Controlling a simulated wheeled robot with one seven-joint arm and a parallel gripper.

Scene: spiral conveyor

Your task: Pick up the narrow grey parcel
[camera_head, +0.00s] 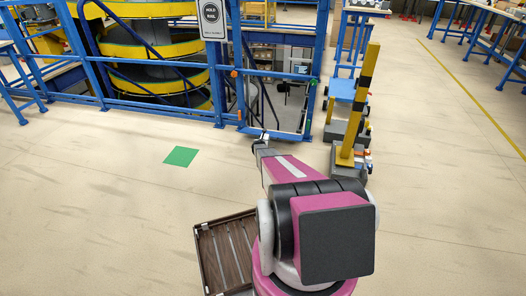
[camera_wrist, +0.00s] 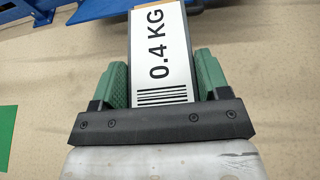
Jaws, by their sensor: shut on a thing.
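In the wrist view, the narrow parcel (camera_wrist: 161,72) lies between my two green fingers. It carries a white label that reads "0.4 KG" over a barcode, and little of its own surface shows around the label. My gripper (camera_wrist: 160,62) is shut on it, with a finger against each long side. In the head view, my arm reaches forward and my gripper (camera_head: 261,143) is small and dark before the blue frame. The parcel cannot be made out clearly there.
A yellow spiral conveyor (camera_head: 150,50) stands behind blue rails (camera_head: 150,112) at the back left. A yellow and black post (camera_head: 359,110) stands right of my gripper. A brown slatted tray (camera_head: 202,232) is beside my arm. Open floor with a green square (camera_head: 181,156) lies left.

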